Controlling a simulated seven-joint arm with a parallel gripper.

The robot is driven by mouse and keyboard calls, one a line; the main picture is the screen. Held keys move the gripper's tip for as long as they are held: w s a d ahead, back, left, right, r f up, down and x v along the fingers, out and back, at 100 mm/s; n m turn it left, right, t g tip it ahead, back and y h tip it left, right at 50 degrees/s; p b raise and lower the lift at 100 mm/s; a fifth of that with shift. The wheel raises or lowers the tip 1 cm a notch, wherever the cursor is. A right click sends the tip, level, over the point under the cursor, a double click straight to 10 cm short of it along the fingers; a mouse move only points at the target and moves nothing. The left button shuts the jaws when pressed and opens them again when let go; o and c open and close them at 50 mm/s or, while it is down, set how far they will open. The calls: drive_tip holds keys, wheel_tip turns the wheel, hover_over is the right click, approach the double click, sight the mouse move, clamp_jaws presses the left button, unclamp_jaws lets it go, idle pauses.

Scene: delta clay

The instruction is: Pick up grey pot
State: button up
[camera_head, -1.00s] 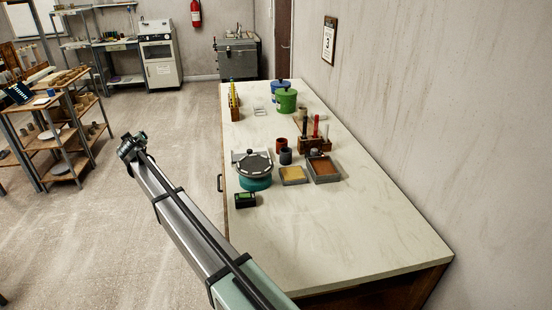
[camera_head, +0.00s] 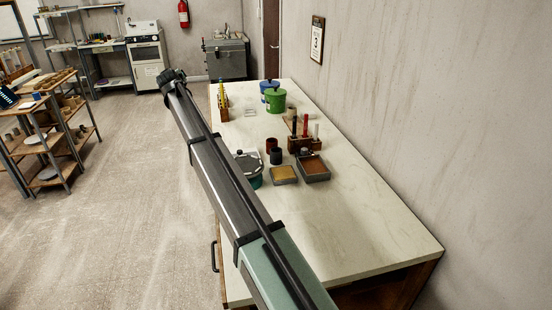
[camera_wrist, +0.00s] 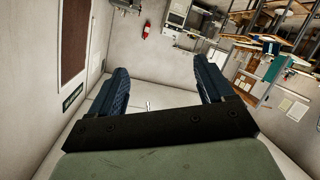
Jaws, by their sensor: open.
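A small dark grey pot (camera_head: 303,156) stands on the pale worktop (camera_head: 370,225) in the head view, just right of a reddish-brown pot (camera_head: 276,156). My arm reaches forward along the left side of the worktop, and its end is left of and well apart from the pot. My gripper (camera_wrist: 160,82) shows in the wrist view with its two dark blue fingers spread apart and nothing between them. The grey pot cannot be made out in the wrist view.
Shallow trays (camera_head: 284,175) and a wooden tool holder (camera_head: 304,144) are close to the pot. A turntable (camera_head: 247,166) is partly behind my arm. Green (camera_head: 275,101) and blue canisters stand farther back. The worktop's near right is clear.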

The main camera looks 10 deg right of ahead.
drive_tip(key=d+f+m+g+h, duration=0.2)
drive_tip(key=d+f+m+g, duration=0.3)
drive_tip(key=d, duration=0.7)
drive_tip(key=m+g+y, duration=0.1)
drive_tip(key=m+g, duration=0.9)
drive_tip(key=m, duration=0.5)
hover_over(276, 156)
drive_tip(key=w, duration=0.2)
wheel_tip(276, 156, down, 10)
drive_tip(key=f, duration=1.3)
drive_tip(key=shift+w+d, duration=0.2)
drive_tip(key=shift+d, duration=0.1)
drive_tip(key=shift+r, duration=0.1)
drive_tip(key=shift+c, duration=0.5)
